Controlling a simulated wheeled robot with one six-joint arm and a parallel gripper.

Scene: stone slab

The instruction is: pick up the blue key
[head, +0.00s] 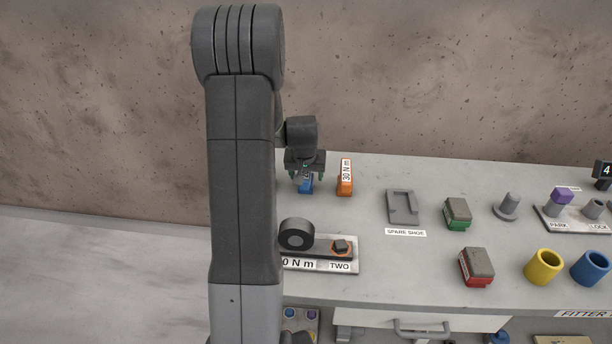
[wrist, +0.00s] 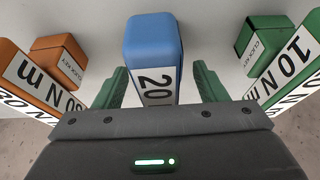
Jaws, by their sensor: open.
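The blue key (head: 306,187) stands near the back edge of the stone slab, directly under my gripper (head: 306,176). In the wrist view the blue key (wrist: 153,45) shows a white label reading 20. My gripper (wrist: 161,85) is open, with one green finger on each side of the blue key. A gap shows between each finger and the key in the wrist view. The key's lower end is hidden behind the gripper body there.
An orange key (head: 345,180) labelled 30 N m stands close to the right; a green key (wrist: 285,75) labelled 10 N m shows in the wrist view. A spare shoe (head: 402,208), a green-based block (head: 457,214) and a red-based block (head: 477,266) lie further right.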

